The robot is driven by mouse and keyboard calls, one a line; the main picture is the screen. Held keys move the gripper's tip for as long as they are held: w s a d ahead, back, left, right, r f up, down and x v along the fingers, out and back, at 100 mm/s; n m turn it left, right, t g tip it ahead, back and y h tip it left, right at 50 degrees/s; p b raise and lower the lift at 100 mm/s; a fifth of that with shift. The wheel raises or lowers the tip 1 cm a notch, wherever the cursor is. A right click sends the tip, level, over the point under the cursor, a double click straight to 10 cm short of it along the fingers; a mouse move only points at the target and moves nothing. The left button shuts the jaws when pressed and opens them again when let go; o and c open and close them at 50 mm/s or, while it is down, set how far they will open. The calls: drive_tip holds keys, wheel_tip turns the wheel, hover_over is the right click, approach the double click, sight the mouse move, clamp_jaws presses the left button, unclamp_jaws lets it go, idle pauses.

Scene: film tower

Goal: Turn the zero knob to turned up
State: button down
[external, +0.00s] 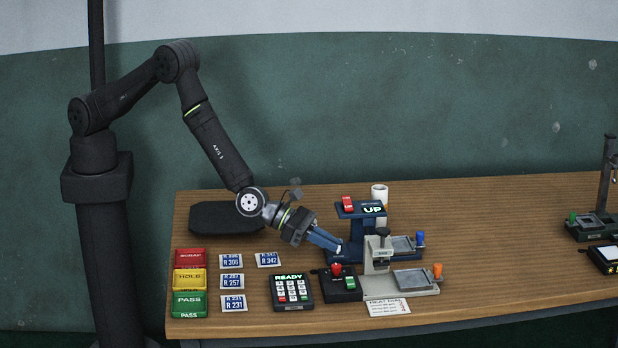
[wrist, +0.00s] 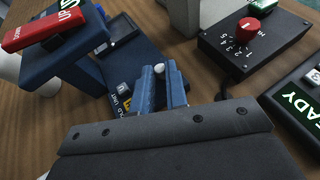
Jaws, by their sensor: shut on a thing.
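A small white knob, apparently the zero knob (wrist: 158,68), shows between my blue fingertips in the wrist view, at the base of the blue unit. My gripper (external: 338,247) reaches down from the left to this unit and is shut on the knob. In the wrist view my gripper (wrist: 161,82) hides most of the knob, so its pointer cannot be read.
A black box with a red knob (wrist: 249,25) and number scale stands close to my gripper. A grey press (external: 376,268) with an orange-knobbed lever is right of it. A READY keypad (external: 291,291) lies in front. A white cup (external: 380,193) stands behind.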

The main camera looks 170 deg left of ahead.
drive_tip(key=shift+r, duration=0.1)
idle(0.3)
drive_tip(key=c, duration=1.4)
unclamp_jaws()
drive_tip(key=shift+c, duration=0.2)
drive_tip(key=shift+d, duration=0.1)
drive_tip(key=v, duration=1.7)
drive_tip(key=shift+s, duration=0.15)
drive_tip(key=shift+r, duration=0.15)
